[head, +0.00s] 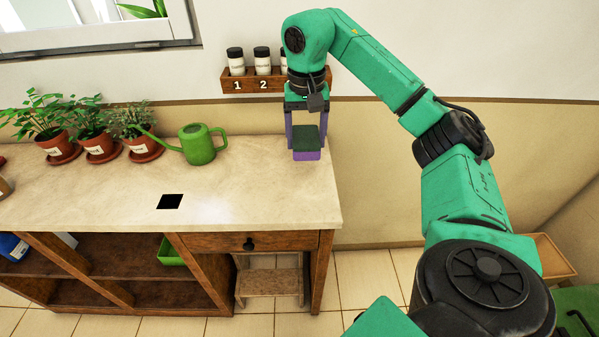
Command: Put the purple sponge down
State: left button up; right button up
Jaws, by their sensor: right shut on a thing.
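The purple sponge (307,155) has a dark green top and shows at the right end of the pale counter (255,205). My right gripper (306,138) points down and is shut on the sponge, with a finger on each side of it. The sponge is low over the counter near its right back edge; I cannot tell whether it touches the surface. My left gripper is not in view.
A green watering can (198,145) and several potted plants (97,146) stand left on the counter. A black square (170,201) lies near the front. A numbered wall rack (252,86) with jars hangs behind my right gripper. The counter's middle is clear.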

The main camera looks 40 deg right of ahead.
jog(key=b, duration=0.3)
send_near(305, 193)
jog(key=shift+d+f+b, duration=0.1)
jog(key=shift+f+b, duration=0.5)
jog(key=shift+f, duration=0.05)
jog(key=shift+w+f, duration=0.15)
jog(key=shift+f, duration=0.4)
jog(key=shift+w+f, duration=0.15)
jog(key=shift+f, duration=0.4)
jog(key=shift+s+f, duration=0.15)
jog(key=shift+f, duration=0.45)
jog(key=shift+s+f, duration=0.2)
jog(key=shift+f, duration=0.45)
jog(key=shift+w+f, duration=0.15)
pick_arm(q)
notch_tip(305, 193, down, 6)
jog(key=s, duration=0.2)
pick_arm(e)
jog(key=shift+f, duration=0.15)
jog(key=o, duration=1.4)
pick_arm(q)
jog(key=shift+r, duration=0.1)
